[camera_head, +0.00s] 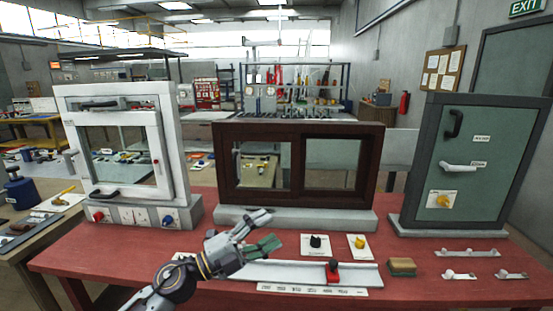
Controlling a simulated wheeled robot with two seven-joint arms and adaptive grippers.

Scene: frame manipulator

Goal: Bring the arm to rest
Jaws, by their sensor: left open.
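My left arm comes in from the lower left over the red table (60,258). Its left gripper (266,230) is open, and I see nothing between its fingers. It is in front of the brown-framed sliding window (298,128), whose grey base (330,219) shows just behind the fingers. The arm covers part of the light slider rail (310,272). My right gripper is not in view.
A white-framed window unit (158,150) stands left, with red and blue knobs on its base. A dark-framed green door panel (478,160) stands right.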

